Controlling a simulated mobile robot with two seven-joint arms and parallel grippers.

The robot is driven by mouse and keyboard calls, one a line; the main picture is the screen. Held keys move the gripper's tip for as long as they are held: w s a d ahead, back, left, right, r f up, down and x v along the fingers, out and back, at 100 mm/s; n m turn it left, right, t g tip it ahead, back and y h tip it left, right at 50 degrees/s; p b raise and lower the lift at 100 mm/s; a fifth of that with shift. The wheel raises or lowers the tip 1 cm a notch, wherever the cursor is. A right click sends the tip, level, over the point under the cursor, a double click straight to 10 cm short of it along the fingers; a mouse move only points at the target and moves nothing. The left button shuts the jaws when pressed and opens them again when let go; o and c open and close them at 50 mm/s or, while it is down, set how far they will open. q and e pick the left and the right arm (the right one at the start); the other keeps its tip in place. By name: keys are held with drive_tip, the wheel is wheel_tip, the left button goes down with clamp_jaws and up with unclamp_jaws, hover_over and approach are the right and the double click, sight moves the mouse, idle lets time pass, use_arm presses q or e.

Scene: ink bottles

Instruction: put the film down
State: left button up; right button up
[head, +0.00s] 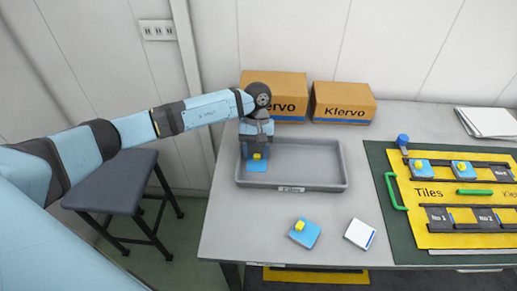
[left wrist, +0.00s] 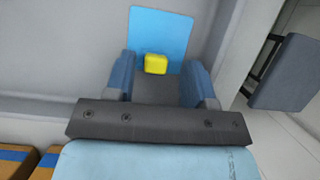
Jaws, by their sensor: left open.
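A flat blue piece with a yellow knob, which I take to be the film (head: 257,167), is at the left end of the grey tray (head: 320,186). It seems to lie on the tray floor, but I cannot tell for sure that it touches. My left gripper (head: 257,151) points down over it. In the left wrist view the open fingers of the left gripper (left wrist: 160,78) stand on either side of the yellow knob (left wrist: 155,64), with gaps beside it. The blue sheet (left wrist: 160,28) shows beyond the knob. My right gripper is not in view.
Another blue piece with a yellow knob (head: 304,234) and a white-topped block (head: 359,234) lie in front of the tray. Two cardboard boxes (head: 343,102) stand behind it. A yellow tile board (head: 450,231) is at right. A dark stool (head: 112,183) stands left.

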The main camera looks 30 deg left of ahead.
sight(256, 154)
use_arm(q)
drive_tip(key=shift+s+a+r+p, duration=0.1)
drive_tip(key=shift+s+r+p, duration=0.1)
drive_tip(key=shift+r+p, duration=0.35)
drive_tip(key=v, duration=0.1)
drive_tip(key=b+v, duration=0.1)
drive_tip(key=v, duration=0.1)
drive_tip(key=shift+w+r, duration=0.15)
drive_tip(key=shift+w, duration=0.35)
drive_tip(key=b+v, duration=0.1)
drive_tip(key=v, duration=0.7)
drive_tip(key=shift+r, duration=0.1)
